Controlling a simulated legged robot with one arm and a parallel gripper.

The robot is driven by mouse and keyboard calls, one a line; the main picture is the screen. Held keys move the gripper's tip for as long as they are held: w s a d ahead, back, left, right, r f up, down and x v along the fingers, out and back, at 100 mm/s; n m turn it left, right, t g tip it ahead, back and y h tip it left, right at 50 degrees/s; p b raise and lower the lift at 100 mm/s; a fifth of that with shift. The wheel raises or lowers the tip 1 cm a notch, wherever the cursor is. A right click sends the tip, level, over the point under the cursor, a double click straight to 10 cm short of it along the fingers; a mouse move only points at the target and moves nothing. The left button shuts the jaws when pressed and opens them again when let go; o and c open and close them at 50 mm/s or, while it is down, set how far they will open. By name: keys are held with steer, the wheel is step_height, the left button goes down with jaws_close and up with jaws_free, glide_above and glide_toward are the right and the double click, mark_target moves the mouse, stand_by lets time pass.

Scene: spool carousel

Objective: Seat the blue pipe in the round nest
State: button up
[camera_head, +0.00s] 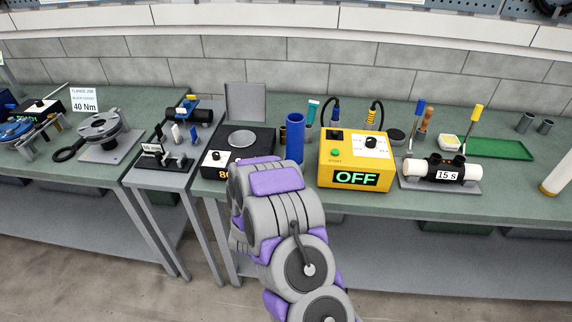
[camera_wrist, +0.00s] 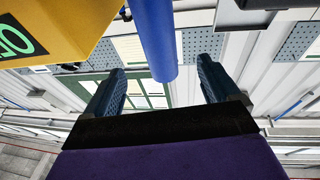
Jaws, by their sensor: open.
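The blue pipe (camera_head: 295,138) stands upright on the green bench, just left of the yellow box. In the wrist view the blue pipe (camera_wrist: 156,38) comes down from the top edge, and its end shows between the two fingers. My gripper (camera_wrist: 160,85) is open, with one finger on each side of the pipe in the picture and a gap visible on both sides. In the head view my arm hides the gripper.
The yellow box (camera_head: 355,160) reading OFF stands close to the pipe. A black hot plate (camera_head: 263,139) with a round disc is to its left. A white pipe (camera_head: 440,171) in a clamp marked 15 S and a green tray (camera_head: 500,148) are further right.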

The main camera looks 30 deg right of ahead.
steer(key=shift+s+a, duration=0.2)
steer(key=shift+s, duration=0.15)
steer(key=w+a+r+n+g+y, duration=0.1)
steer(key=w+a+r+g+y, duration=0.15)
steer(key=a+y, duration=0.8)
steer(key=s+a+r+n+g+y, duration=0.2)
steer(key=s+a+n+g+y, duration=0.25)
steer(key=s+a, duration=0.5)
steer(key=s+d+r+n+g, duration=0.1)
steer(key=s+r+g, duration=0.1)
steer(key=s, duration=0.9)
steer(key=s+d+r+n+g, duration=0.1)
steer(key=s+g, duration=0.3)
steer(key=s, duration=0.8)
steer(key=s+d+r+n+g, duration=0.1)
steer(key=s+r+g, duration=0.2)
steer(key=s, duration=0.9)
steer(key=shift+s+r+g+h, duration=0.25)
steer(key=shift+g+h, duration=0.15)
steer(key=shift+g, duration=0.1)
